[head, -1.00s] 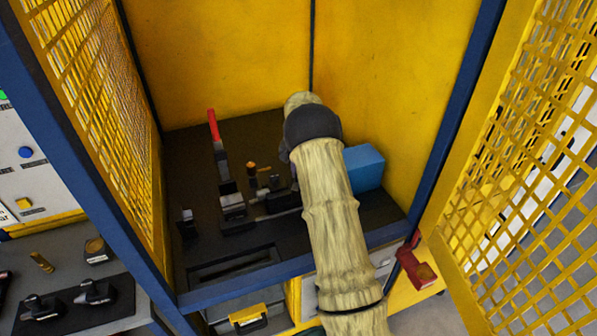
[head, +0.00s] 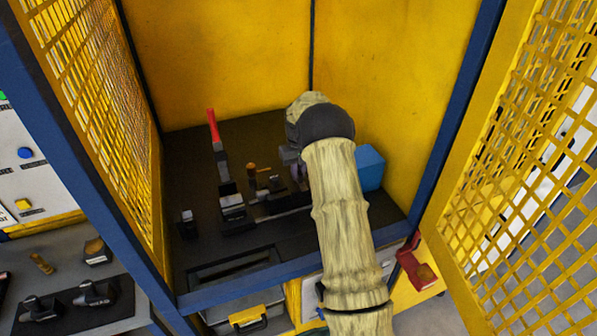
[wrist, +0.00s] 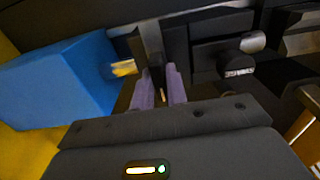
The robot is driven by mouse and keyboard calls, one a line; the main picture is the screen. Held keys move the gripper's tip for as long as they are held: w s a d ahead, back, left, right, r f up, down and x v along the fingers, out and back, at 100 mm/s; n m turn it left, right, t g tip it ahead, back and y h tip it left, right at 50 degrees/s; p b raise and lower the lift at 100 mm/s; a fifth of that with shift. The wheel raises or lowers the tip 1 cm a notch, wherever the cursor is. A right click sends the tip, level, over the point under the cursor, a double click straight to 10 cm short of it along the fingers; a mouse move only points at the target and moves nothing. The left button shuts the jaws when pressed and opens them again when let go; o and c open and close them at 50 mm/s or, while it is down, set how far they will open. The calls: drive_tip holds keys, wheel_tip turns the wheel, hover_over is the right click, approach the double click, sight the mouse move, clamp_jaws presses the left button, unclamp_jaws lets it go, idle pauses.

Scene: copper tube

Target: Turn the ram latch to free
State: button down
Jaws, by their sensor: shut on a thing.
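My gripper (head: 299,174) is over the black machine bed inside the yellow enclosure, just left of the blue block, pointing down. In the wrist view its two purple-grey fingers (wrist: 160,88) are close together, shut on a narrow dark piece (wrist: 147,48) that looks like the ram latch. The fingers hide much of it, and I cannot read its angle. The blue block (wrist: 55,80) with a short brass-coloured rod (wrist: 124,68) is beside it; the block also shows in the head view (head: 371,167).
A red-handled lever (head: 213,127) stands on the left of the bed. A small brass-topped part (head: 252,168) and black clamp blocks (head: 232,205) lie left of my gripper. Yellow mesh panels (head: 95,90) and blue posts (head: 455,110) bound the sides.

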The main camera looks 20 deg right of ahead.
drive_tip(key=shift+w+r, duration=0.1)
drive_tip(key=shift+r, duration=0.05)
drive_tip(key=c, duration=1.4)
unclamp_jaws()
wheel_tip(320, 180, up, 17)
drive_tip(key=b, duration=0.2)
drive_tip(key=shift+r, duration=0.1)
